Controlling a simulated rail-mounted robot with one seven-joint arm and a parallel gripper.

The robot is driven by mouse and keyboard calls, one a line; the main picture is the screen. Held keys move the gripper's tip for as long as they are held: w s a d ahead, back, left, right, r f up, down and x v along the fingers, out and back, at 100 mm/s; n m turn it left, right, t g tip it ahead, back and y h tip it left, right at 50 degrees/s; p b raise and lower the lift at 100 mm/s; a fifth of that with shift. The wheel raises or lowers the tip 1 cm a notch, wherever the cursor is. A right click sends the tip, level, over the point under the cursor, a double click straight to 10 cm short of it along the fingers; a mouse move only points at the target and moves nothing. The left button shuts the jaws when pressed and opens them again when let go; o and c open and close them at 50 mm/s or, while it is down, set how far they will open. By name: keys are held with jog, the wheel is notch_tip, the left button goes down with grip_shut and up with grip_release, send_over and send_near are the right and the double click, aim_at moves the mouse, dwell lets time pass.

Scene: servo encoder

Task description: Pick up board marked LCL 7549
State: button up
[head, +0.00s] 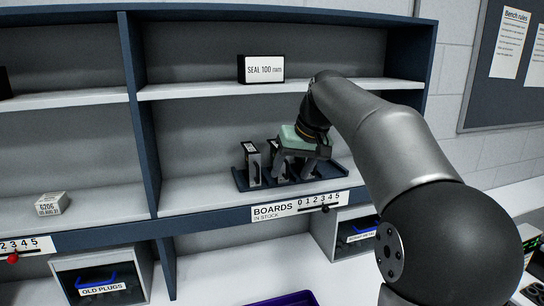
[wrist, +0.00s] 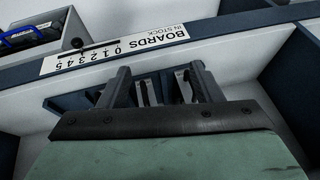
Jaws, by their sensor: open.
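Several upright boards with small labels stand in a dark blue rack (head: 339,183) on the shelf. The leftmost board (head: 252,164) is clear of my gripper in the head view; another (head: 273,152) stands just right of it. Their markings are too small to read, so I cannot tell which is LCL 7549. My gripper (head: 297,166) is over the right part of the rack, partly hiding what stands there. In the wrist view its fingers (wrist: 160,72) are apart, with narrow board edges (wrist: 147,92) visible between them. I cannot tell whether they touch a board.
A "BOARDS" label strip (head: 300,206) runs along the shelf's front edge. A "SEAL 100 mm" box (head: 263,69) stands on the shelf above. A blue upright divider (head: 139,110) is to the left. The shelf between divider and rack is clear.

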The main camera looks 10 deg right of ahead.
aim_at(257, 163)
jog(key=w+a+p, duration=0.1)
jog(key=w+a, duration=0.1)
jog(key=w, duration=0.1)
jog(key=w+a+p, duration=0.2)
jog(key=w, duration=0.1)
jog(key=w+a+p, duration=0.1)
jog(key=w, duration=0.3)
jog(key=shift+a+f, duration=0.1)
jog(key=shift+a, duration=0.3)
jog(key=shift+x, duration=1.4)
jog(key=shift+s+d, duration=0.1)
jog(key=shift+s, duration=0.05)
jog(key=c, duration=1.3)
